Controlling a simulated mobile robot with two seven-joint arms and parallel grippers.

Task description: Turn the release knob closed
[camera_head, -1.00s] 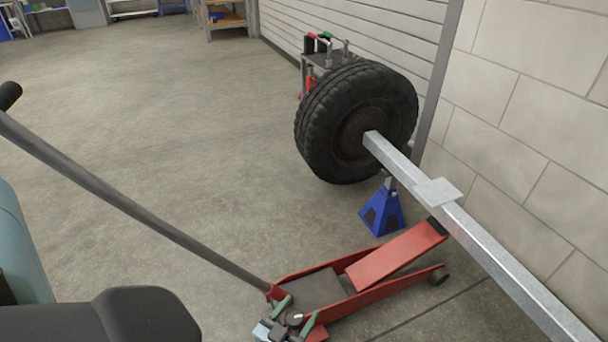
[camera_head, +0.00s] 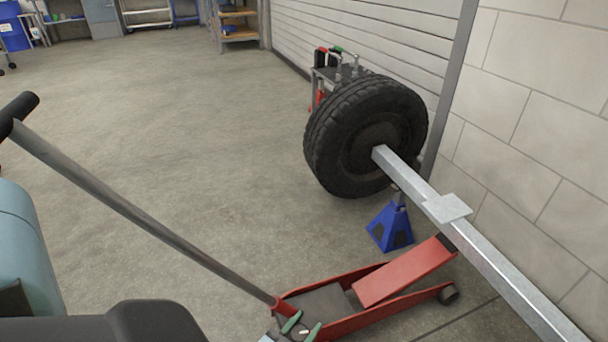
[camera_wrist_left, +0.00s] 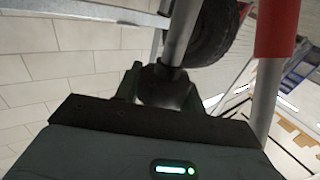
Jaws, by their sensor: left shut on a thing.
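A red floor jack (camera_head: 405,272) stands on the floor at the bottom of the head view, its long grey handle (camera_head: 150,212) slanting up to the left. The dark release knob (camera_head: 302,332) is at the foot of the handle, partly cut off by the bottom edge. My left gripper (camera_head: 304,328) has its green fingers on either side of the knob and is shut on it. In the left wrist view the fingers (camera_wrist_left: 160,90) flank the dark round knob (camera_wrist_left: 163,86), below a grey rod. My right gripper is not in view.
A metal axle beam (camera_head: 480,240) with a big black tire (camera_head: 350,130) runs above the jack's lifting arm. A blue jack stand (camera_head: 391,225) stands under the beam. A tool cart (camera_head: 330,72) is behind the tire. A block wall (camera_head: 530,120) bounds the right; the floor at left is open.

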